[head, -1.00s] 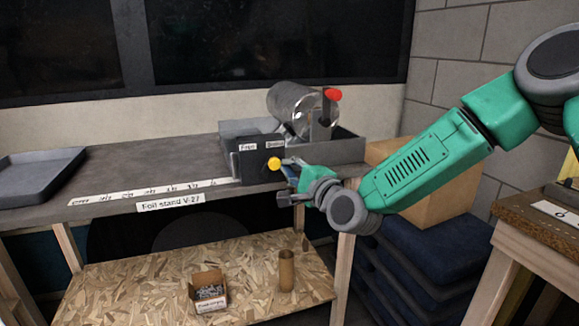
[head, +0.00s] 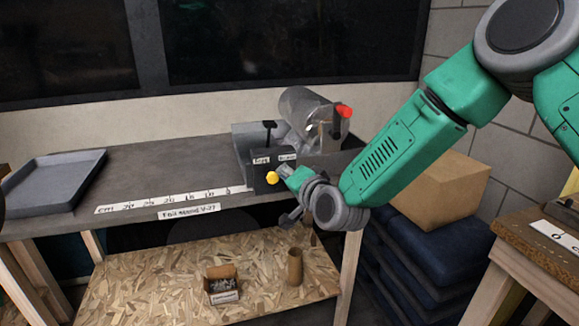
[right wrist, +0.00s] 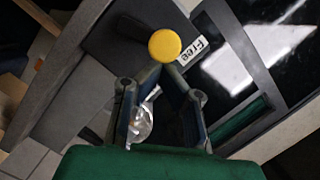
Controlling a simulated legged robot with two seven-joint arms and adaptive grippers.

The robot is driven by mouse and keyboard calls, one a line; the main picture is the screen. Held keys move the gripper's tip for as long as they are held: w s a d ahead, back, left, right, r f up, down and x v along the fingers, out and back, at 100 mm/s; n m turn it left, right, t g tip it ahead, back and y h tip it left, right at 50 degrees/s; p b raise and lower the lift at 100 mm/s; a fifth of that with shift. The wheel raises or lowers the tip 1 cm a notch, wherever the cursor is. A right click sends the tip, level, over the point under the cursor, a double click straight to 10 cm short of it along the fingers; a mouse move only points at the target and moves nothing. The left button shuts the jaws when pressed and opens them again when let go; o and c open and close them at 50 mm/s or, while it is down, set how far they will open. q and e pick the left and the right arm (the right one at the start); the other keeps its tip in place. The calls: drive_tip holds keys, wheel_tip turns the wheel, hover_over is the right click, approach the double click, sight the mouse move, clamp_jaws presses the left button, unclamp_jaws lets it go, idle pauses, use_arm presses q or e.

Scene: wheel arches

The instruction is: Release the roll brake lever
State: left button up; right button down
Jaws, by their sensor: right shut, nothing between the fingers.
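The brake lever's round yellow knob (head: 272,178) stands out from the front of a dark box (head: 258,184) on the bench edge. It also shows in the right wrist view (right wrist: 165,45), beside the "Free" label (right wrist: 193,50). In the head view the knob is below and between the "Free" label (head: 261,160) and a second, partly hidden label (head: 287,156), nearer "Free". My right gripper (head: 284,172) is shut and empty, its tips just right of the knob. In the right wrist view its fingertips (right wrist: 158,72) are close below the knob; I cannot tell whether they touch. My left gripper is not visible.
A foil roll (head: 305,108) with a red-ended part (head: 344,111) sits in a grey holder behind the box. A grey tray (head: 55,182) lies at the bench's left. The lower shelf (head: 170,270) holds a small carton (head: 221,285) and a cardboard tube (head: 295,266).

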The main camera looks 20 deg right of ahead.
drive_tip(key=shift+a+n, duration=0.2)
drive_tip(key=shift+n, duration=0.1)
drive_tip(key=shift+a+p, duration=0.2)
drive_tip(key=shift+p, duration=0.1)
drive_tip(key=shift+a, duration=0.1)
idle(0.3)
